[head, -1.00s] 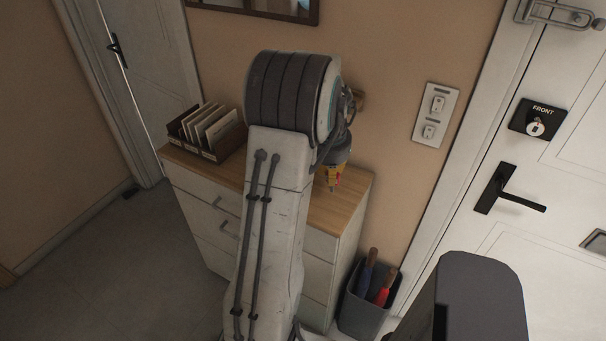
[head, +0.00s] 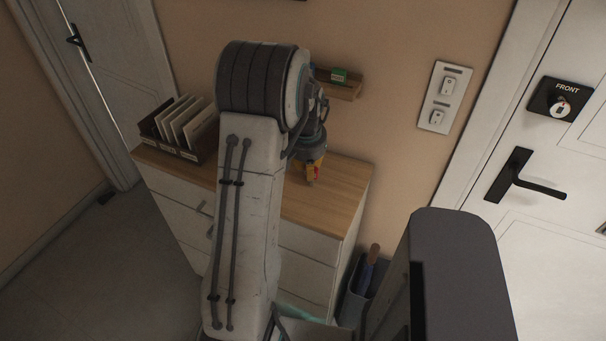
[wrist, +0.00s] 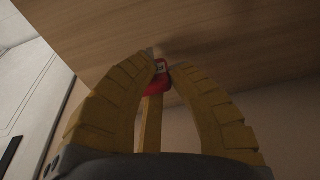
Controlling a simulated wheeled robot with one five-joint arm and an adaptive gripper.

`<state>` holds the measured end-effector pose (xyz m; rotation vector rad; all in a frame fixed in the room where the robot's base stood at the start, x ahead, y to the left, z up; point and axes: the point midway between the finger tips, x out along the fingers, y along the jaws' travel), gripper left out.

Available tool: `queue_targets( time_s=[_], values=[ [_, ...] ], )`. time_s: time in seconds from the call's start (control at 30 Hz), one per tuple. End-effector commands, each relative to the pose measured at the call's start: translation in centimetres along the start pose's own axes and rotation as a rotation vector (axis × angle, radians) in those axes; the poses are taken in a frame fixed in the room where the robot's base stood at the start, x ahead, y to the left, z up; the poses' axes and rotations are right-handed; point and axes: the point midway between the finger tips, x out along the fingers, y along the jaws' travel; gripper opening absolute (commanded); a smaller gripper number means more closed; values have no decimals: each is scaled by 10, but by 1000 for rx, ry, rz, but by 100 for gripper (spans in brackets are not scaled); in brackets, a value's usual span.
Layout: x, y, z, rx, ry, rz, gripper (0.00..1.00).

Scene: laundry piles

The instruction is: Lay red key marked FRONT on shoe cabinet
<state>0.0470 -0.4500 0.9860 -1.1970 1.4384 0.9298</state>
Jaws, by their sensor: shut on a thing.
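The shoe cabinet (head: 335,205) is white with drawers and a wooden top, standing against the wall in the head view. My gripper (head: 311,176) hangs over the cabinet top with its yellow fingers pointing down. In the wrist view the fingertips of my gripper (wrist: 160,70) are closed on the red key (wrist: 159,84). Its red head shows between them, and the wooden top (wrist: 225,45) lies beyond. I cannot read any marking on the key. In the head view only a bit of red shows at the fingers. I cannot tell whether the key touches the wood.
A letter holder with envelopes (head: 178,133) stands on the cabinet's left end. A small wall shelf (head: 345,91) holds a green item (head: 339,75). A grey umbrella bin (head: 354,300) stands right of the cabinet. The FRONT door lock (head: 561,101) is at right. The cabinet top's right part is clear.

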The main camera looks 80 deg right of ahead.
Motion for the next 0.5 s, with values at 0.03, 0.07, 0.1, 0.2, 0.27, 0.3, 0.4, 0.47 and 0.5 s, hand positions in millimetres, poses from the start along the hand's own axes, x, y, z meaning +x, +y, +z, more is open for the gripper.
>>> queue_targets(
  time_s=[0.03,0.07,0.1,0.2,0.27,0.3,0.4,0.47,0.5],
  values=[
    [11,5,2,4,-1,2,0],
    [14,7,2,5,0,3,0],
    [17,9,2,6,1,4,0],
    [18,11,2,6,2,4,0],
    [18,11,1,6,2,4,0],
    [17,11,1,6,2,4,0],
    [17,10,2,6,2,4,0],
    [18,10,2,6,2,4,0],
    [19,10,2,6,2,4,0]
  ],
)
